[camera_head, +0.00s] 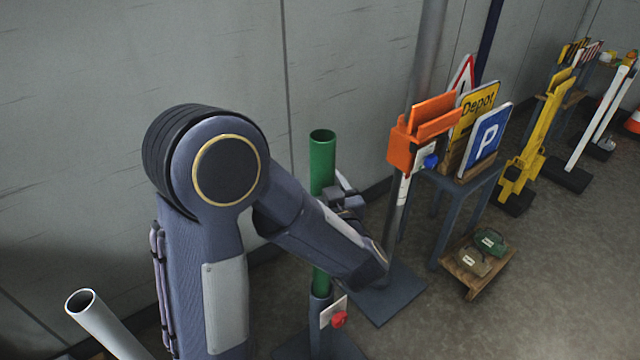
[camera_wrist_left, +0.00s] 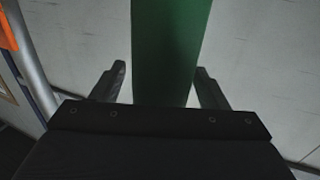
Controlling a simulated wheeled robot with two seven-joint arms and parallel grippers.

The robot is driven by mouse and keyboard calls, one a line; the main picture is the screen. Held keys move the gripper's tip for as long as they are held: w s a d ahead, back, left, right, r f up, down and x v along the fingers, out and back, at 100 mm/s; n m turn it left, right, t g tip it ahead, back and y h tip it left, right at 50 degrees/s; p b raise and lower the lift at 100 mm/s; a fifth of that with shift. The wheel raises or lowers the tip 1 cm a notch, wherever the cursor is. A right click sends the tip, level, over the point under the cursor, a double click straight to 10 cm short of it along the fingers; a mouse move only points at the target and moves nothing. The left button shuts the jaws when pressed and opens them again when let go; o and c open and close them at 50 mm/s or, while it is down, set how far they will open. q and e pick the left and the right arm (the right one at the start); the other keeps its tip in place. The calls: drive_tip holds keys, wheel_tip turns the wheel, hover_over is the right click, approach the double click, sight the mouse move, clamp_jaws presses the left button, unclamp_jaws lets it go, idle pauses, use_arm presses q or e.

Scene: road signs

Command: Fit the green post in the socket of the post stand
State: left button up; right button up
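The green post (camera_head: 322,163) stands upright in the head view. Its lower end meets the top of the dark socket tube of the post stand (camera_head: 320,312) and appears to be inside it; the depth is hidden. The stand carries a white tag and a red knob (camera_head: 340,319). My left gripper (camera_head: 345,195) is at the post's upper part, partly hidden behind my arm. In the left wrist view its fingers (camera_wrist_left: 160,72) are apart on either side of the post (camera_wrist_left: 168,40), with a visible gap at the left finger. My right gripper is not in view.
A grey pole with an orange clamp (camera_head: 408,145) stands behind, on a dark base plate. A table with a blue parking sign (camera_head: 487,140) and a Depot sign is at right. A grey hollow tube (camera_head: 90,308) leans at lower left. Sandbags (camera_head: 473,262) lie on a low pallet.

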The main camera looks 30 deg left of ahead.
use_arm(q)
drive_tip(key=v, duration=0.8)
idle(0.6)
